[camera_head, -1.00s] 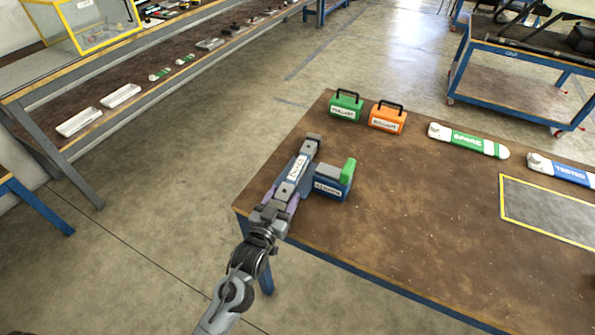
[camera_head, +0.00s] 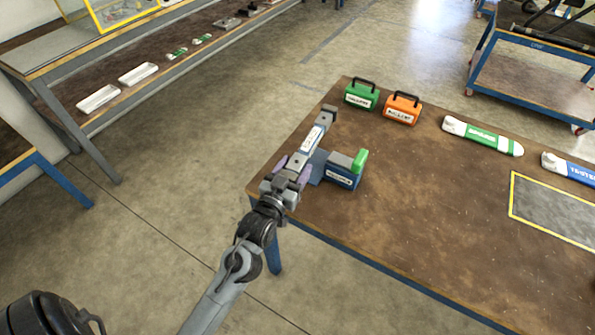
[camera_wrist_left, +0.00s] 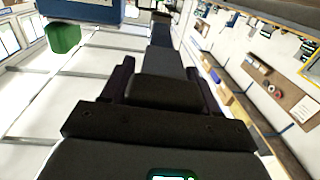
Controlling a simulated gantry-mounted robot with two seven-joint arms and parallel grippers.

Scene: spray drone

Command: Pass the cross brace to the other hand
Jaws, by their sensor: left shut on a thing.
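The cross brace (camera_head: 313,138) is a long grey-blue bar with dark end blocks and a white label. It slants over the table's near left corner in the head view. My left gripper (camera_head: 289,176), with purple fingers, is shut on its near part. In the left wrist view, a dark bar (camera_wrist_left: 165,60) runs away from between the gripper's dark parts; it appears to be the brace. Its exact height above the table is hard to judge. My right gripper is in neither view now.
A blue labelled block (camera_head: 343,177) with a green piece stands close right of the brace. Green (camera_head: 361,97) and orange (camera_head: 402,110) handled cases stand behind. Green-white (camera_head: 482,137) and blue-white (camera_head: 572,168) pieces lie right, near a yellow-edged grey panel (camera_head: 550,212). The table's middle is clear.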

